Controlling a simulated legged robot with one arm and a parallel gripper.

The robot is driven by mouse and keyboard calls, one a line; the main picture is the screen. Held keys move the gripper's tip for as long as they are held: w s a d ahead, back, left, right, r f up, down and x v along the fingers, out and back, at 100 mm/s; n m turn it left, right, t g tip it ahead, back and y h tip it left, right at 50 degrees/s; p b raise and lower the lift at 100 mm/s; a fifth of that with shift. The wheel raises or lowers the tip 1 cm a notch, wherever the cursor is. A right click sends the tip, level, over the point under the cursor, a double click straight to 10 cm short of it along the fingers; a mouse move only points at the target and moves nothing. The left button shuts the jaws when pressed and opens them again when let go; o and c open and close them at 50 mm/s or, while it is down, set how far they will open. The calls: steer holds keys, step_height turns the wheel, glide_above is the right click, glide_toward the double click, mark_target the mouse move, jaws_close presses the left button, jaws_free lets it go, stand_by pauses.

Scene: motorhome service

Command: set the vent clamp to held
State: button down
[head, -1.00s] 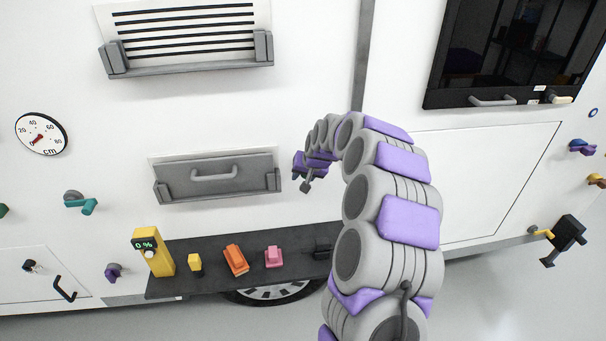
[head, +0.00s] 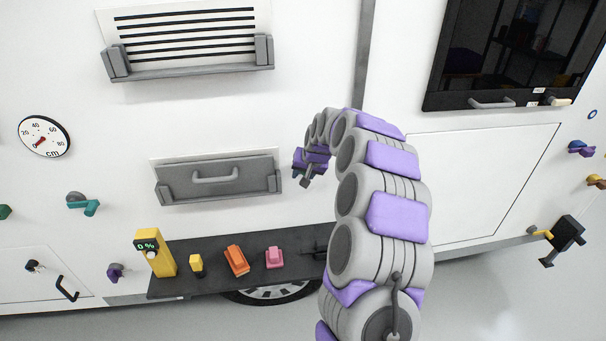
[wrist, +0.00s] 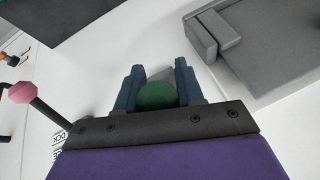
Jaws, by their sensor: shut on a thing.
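My gripper (head: 305,181) is in front of the white vehicle wall, just right of the grey flap with a handle (head: 215,178). In the wrist view my gripper (wrist: 157,88) has its two blue fingers on either side of a round green knob (wrist: 157,96), and it is shut on it. A grey piece shows behind the knob; the rest of it is hidden by the fingers. No label marks the vent clamp, so I cannot tell whether this knob belongs to it. A louvred vent (head: 185,38) with a grey frame is at the upper left.
A dark shelf (head: 215,257) below carries a yellow gauge post (head: 155,254), an orange block (head: 236,261) and a pink block (head: 275,258). A pink ball on a dark stem (wrist: 20,92) is left of my gripper in the wrist view. A round dial (head: 44,136) is at far left.

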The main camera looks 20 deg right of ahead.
steer(key=c, duration=1.1)
jaws_free()
steer(key=shift+w+r, duration=0.1)
steer(key=shift+c, duration=0.2)
steer(key=o, duration=0.4)
steer(key=shift+w+d, duration=0.1)
steer(key=shift+c, duration=0.2)
steer(key=v, duration=1.7)
